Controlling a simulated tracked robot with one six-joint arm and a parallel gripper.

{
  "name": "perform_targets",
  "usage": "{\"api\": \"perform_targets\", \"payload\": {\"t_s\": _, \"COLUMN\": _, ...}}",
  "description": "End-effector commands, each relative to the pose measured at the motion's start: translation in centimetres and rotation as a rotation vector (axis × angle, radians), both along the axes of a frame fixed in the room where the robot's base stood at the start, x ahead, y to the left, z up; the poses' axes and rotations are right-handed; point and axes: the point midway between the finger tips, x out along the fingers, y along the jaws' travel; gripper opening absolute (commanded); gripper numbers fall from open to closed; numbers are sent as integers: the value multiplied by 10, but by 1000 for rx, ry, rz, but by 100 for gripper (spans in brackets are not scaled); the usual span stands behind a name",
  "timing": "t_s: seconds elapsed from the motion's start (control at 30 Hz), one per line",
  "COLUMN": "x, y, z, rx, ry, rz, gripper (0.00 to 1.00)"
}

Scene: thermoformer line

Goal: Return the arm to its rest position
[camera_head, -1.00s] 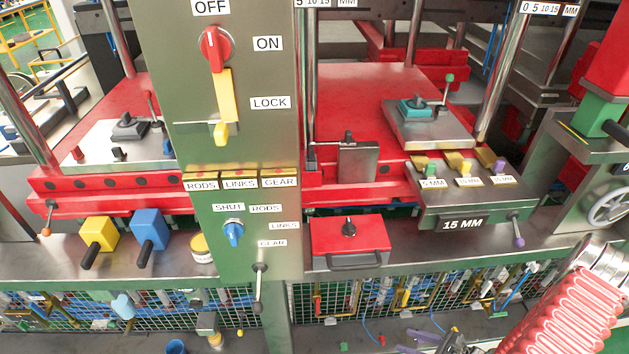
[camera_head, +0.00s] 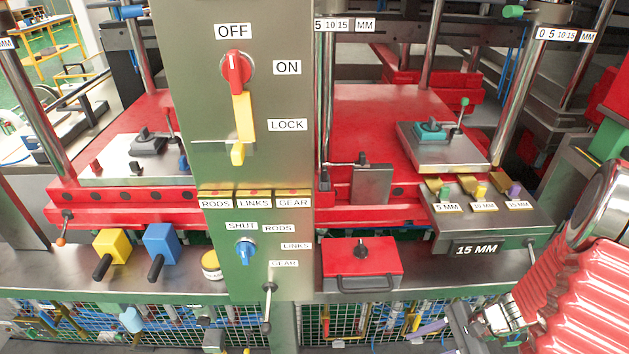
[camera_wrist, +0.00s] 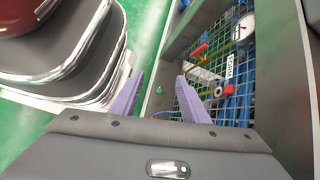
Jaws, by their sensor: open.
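My gripper (camera_wrist: 158,82) shows in the wrist view with two purple fingers spread apart and nothing between them. It points down past the bench edge, near the green floor and the wire mesh. In the head view my gripper (camera_head: 435,340) is partly visible at the bottom, right of centre, in front of the mesh below the bench. My red ribbed arm (camera_head: 585,300) fills the lower right corner and partly hides the bench there.
A control column (camera_head: 240,130) with a red switch stands in the middle. A red box (camera_head: 360,268) with a handle sits on the bench. Yellow (camera_head: 111,246) and blue (camera_head: 161,244) blocks stand at left. A 15 MM panel (camera_head: 478,228) is near my arm. Wire mesh (camera_wrist: 230,85) lies beside my fingers.

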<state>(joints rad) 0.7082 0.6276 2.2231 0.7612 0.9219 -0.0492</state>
Motion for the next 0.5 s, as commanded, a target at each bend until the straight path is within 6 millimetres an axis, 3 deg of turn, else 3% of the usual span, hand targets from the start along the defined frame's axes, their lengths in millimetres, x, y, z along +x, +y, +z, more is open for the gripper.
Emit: {"api": "perform_targets", "payload": {"t_s": 0.5, "x": -18, "y": 13, "z": 83, "rx": -244, "ry": -113, "rz": 383, "gripper": 41}}
